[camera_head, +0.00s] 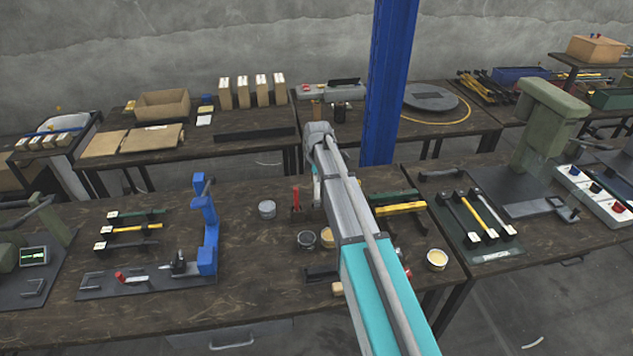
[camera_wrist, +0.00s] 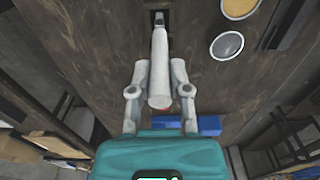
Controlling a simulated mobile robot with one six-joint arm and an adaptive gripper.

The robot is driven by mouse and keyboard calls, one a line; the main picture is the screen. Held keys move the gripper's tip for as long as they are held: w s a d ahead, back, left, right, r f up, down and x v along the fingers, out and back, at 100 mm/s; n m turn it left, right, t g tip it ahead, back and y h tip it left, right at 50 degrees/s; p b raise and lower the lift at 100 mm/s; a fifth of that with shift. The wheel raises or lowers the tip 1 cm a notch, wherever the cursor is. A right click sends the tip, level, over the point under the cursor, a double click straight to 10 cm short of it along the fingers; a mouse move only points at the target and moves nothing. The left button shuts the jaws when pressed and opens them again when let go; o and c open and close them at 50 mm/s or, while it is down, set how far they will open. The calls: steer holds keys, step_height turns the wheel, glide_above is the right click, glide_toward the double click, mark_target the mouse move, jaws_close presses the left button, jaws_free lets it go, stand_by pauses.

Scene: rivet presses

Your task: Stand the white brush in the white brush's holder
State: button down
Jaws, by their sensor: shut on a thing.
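The white brush (camera_wrist: 159,72) is between the two fingers of my gripper (camera_wrist: 158,75) in the wrist view. My gripper is shut on its thick pale handle. The brush narrows away from the wrist towards a small dark piece with a light centre (camera_wrist: 158,17) at the top of the picture. I cannot tell whether that piece is the brush's own end or its holder. In the head view my arm hides most of the gripper and brush. A red-handled tool (camera_head: 296,196) stands upright in a dark base just left of my arm there. The white brush's holder is not clearly identifiable.
Several tins stand on the bench, including a grey one (camera_head: 267,209), a dark one (camera_head: 306,240) and a cream one (camera_head: 437,259). A blue press (camera_head: 207,230) stands left. A blue column (camera_head: 388,80) rises behind my arm.

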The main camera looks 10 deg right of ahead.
mark_target(317, 198)
steer(key=shift+f+b, duration=0.35)
steer(key=shift+f, duration=0.15)
steer(key=shift+f+b, duration=1.7)
steer(key=shift+f, duration=0.05)
stand_by(1.1)
steer(key=c, duration=0.5)
jaws_free()
steer(key=shift+r, duration=0.15)
step_height(317, 198, up, 12)
steer(key=p, duration=1.2)
stand_by(0.5)
steer(key=s+f+m+b, duration=0.2)
steer(key=s+m, duration=1.6)
steer(key=s, duration=1.1)
steer(key=shift+d+f, duration=0.15)
steer(key=shift+d, duration=0.2)
